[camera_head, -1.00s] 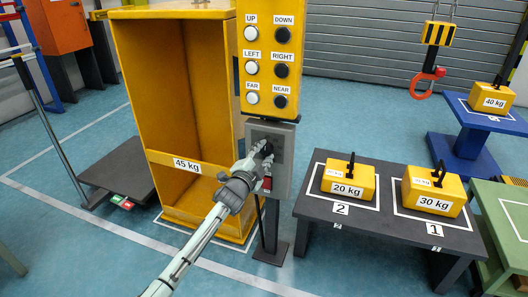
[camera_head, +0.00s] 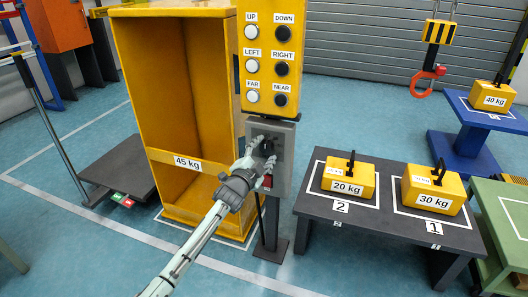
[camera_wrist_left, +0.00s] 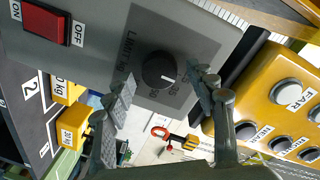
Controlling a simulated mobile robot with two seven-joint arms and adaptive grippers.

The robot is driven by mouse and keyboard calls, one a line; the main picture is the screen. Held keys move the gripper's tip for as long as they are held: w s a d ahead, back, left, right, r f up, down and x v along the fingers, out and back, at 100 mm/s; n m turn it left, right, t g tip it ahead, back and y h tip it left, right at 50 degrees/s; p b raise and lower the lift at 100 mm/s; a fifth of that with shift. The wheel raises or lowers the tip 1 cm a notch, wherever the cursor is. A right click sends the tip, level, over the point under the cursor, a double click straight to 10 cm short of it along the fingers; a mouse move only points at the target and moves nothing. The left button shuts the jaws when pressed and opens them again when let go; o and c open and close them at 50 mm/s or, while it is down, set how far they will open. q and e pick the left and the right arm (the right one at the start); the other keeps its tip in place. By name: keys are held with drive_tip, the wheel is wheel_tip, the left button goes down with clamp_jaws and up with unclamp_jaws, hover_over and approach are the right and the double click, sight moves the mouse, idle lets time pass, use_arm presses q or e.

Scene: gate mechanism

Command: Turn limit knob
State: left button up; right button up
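The limit knob (camera_wrist_left: 160,70) is a round black dial with a white mark, on a dark "LIMIT" label of a grey control box (camera_wrist_left: 75,52). In the head view, the grey box (camera_head: 286,150) sits under the yellow button panel; my fingers partly hide the knob there. My left gripper (camera_head: 263,152) is in front of the box. In the left wrist view its fingers (camera_wrist_left: 164,90) are spread apart, one on each side of the knob, with visible gaps. It holds nothing. My right gripper is not in view.
The box carries a red ON/OFF switch (camera_wrist_left: 47,22) near the knob. Above is the yellow panel (camera_head: 268,75) with several push buttons. A tall yellow 45 kg container (camera_head: 150,60) stands left. A dark table (camera_head: 385,228) with 20 kg and 30 kg weights stands right.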

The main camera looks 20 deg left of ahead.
use_arm(q)
drive_tip(key=s, duration=1.2)
drive_tip(key=shift+a+r, duration=0.35)
drive_tip(key=shift+a, duration=0.05)
idle(1.1)
